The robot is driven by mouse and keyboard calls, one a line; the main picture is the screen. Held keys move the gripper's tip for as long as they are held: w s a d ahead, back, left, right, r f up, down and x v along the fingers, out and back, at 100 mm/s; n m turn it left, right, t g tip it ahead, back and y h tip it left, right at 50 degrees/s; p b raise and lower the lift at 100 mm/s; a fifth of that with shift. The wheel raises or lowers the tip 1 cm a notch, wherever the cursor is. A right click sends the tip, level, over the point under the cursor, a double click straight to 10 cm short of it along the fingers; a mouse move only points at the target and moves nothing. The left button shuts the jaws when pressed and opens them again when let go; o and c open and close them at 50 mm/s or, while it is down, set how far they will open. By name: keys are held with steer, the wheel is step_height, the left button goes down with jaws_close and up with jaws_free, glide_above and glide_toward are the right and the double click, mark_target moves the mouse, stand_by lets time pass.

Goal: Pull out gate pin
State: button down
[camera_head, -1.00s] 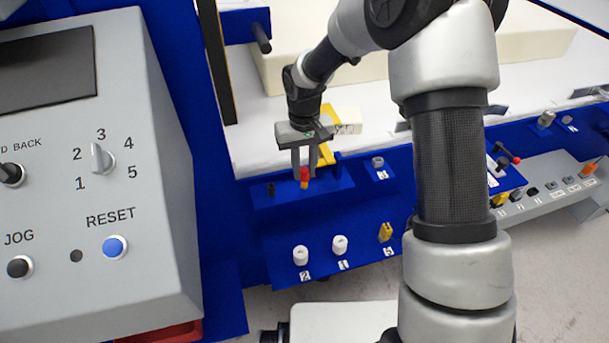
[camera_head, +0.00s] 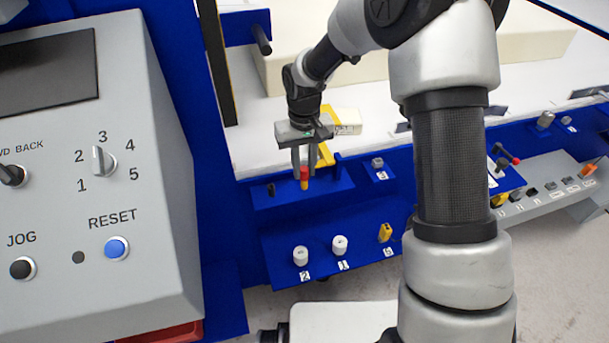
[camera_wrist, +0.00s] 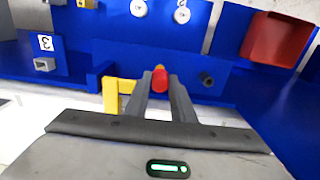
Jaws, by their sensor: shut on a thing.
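The gate pin (camera_head: 304,173) has a red top and a yellow lower part. It stands upright at the blue ledge (camera_head: 335,186). My gripper (camera_head: 304,170) points down and is shut on the pin's red top. In the wrist view the red pin top (camera_wrist: 160,80) sits between the two fingers of my gripper (camera_wrist: 160,84). A yellow bracket (camera_head: 326,155) stands just behind the fingers, and it also shows in the wrist view (camera_wrist: 111,95). Whether the pin's lower end is in a hole cannot be told.
Two white knobs (camera_head: 301,256) and a yellow part (camera_head: 385,232) sit on the lower blue panel. A grey control console (camera_head: 150,220) with a blue reset button stands at left. A cream foam block (camera_head: 415,67) lies on the white table behind. A red bin (camera_wrist: 277,40) shows in the wrist view.

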mark_target(304, 168)
steer(key=shift+r+p, duration=1.1)
steer(key=shift+r, duration=0.45)
steer(key=shift+r+p, duration=1.6)
steer(key=shift+r, duration=0.75)
